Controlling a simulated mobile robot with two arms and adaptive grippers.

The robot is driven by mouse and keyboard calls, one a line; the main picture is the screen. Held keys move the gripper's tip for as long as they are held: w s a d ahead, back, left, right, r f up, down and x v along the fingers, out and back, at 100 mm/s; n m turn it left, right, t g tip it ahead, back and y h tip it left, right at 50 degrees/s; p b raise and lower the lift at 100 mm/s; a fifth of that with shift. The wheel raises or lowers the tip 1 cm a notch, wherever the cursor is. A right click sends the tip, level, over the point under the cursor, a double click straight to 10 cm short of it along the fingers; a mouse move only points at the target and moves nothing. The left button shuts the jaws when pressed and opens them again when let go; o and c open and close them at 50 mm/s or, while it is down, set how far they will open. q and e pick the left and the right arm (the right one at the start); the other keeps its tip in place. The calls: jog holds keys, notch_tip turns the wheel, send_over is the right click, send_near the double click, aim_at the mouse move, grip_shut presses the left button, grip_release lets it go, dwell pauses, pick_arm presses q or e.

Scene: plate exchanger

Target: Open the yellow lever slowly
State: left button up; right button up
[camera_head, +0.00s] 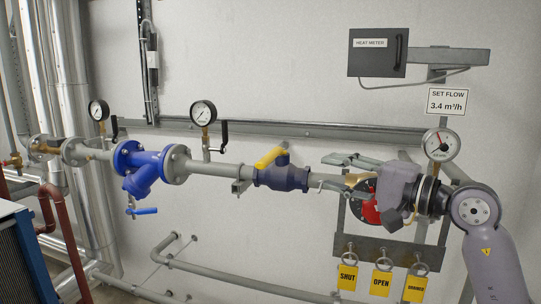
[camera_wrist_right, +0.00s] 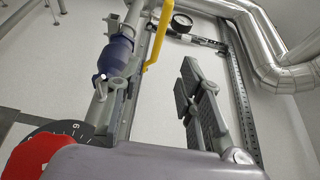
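The yellow lever (camera_head: 270,157) sits on top of a dark blue ball valve (camera_head: 281,177) in the grey pipe, slanting up to the right. In the right wrist view the lever (camera_wrist_right: 157,38) stands at upper centre, beside the blue valve body (camera_wrist_right: 117,55). My right gripper (camera_head: 345,160) comes in from the right, its fingers pointing left, to the right of the valve and apart from the lever. My left gripper is out of view.
A red knob with a dial (camera_head: 371,208) lies partly hidden behind my right wrist. A pressure gauge (camera_head: 439,145) stands above it. Yellow tags (camera_head: 381,283) hang below. A blue strainer (camera_head: 143,168) and another gauge (camera_head: 203,113) are left of the valve.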

aim_at(274, 158)
jog(key=p+x, duration=0.7)
jog(key=x, duration=0.8)
jog(key=shift+w+a+r+p, duration=0.1)
jog(key=shift+a+p, duration=0.25)
jog(key=shift+a, duration=0.15)
jog(key=shift+w+a, duration=0.35)
jog(key=shift+a, duration=0.05)
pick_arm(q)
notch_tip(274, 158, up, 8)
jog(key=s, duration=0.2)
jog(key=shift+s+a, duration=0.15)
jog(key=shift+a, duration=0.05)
pick_arm(e)
jog(key=shift+c, duration=0.4)
jog(key=c, duration=0.7)
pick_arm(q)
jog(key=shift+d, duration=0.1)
pick_arm(e)
jog(key=shift+f, duration=0.2)
grip_shut()
